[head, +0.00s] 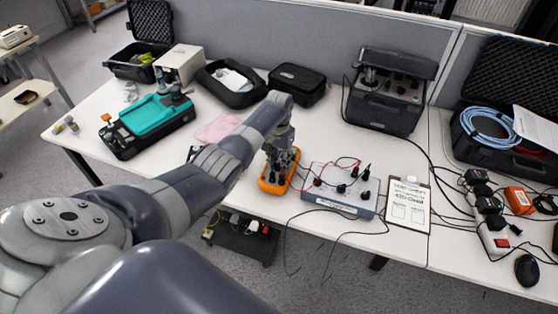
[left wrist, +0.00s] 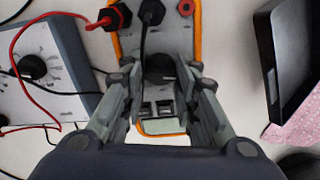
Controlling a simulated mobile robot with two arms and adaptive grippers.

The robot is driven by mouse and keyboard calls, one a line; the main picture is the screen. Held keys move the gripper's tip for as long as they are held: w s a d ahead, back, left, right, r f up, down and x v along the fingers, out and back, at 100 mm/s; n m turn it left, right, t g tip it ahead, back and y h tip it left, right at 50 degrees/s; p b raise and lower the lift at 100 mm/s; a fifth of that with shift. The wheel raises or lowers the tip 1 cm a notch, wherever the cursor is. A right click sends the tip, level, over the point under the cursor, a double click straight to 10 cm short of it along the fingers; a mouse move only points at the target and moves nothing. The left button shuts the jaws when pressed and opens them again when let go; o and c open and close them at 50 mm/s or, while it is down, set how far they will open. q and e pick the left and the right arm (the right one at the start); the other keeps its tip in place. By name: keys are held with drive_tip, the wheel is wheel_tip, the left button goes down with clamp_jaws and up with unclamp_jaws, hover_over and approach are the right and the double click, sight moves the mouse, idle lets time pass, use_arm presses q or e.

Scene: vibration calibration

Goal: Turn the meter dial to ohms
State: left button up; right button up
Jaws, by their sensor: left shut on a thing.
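The orange-rimmed meter (head: 272,187) lies on the white table near its front edge, left of the grey box. In the left wrist view the meter (left wrist: 171,42) shows its grey face, with a red plug (left wrist: 114,16) and a black plug (left wrist: 151,12) at the top. The black round dial (left wrist: 160,66) sits between my left fingers. My left gripper (head: 280,163) is over the meter, shut on the dial. The dial's pointer and markings cannot be read, as the fingers hide part of it. My right gripper is not in view.
A grey box (head: 342,203) with knobs and red and black leads stands just right of the meter. A clipboard (head: 408,215) lies further right. A pink cloth (head: 217,128) and a teal-topped case (head: 155,118) are to the left. Cables hang over the front edge.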

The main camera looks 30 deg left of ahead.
use_arm(q)
drive_tip(key=m, duration=0.4)
drive_tip(key=shift+d+m+p, duration=0.1)
drive_tip(key=shift+m+p, duration=0.2)
drive_tip(key=shift+m, duration=1.5)
drive_tip(key=o, duration=1.1)
drive_tip(key=shift+r, duration=0.1)
wheel_tip(320, 180, up, 12)
drive_tip(key=shift+f, duration=0.15)
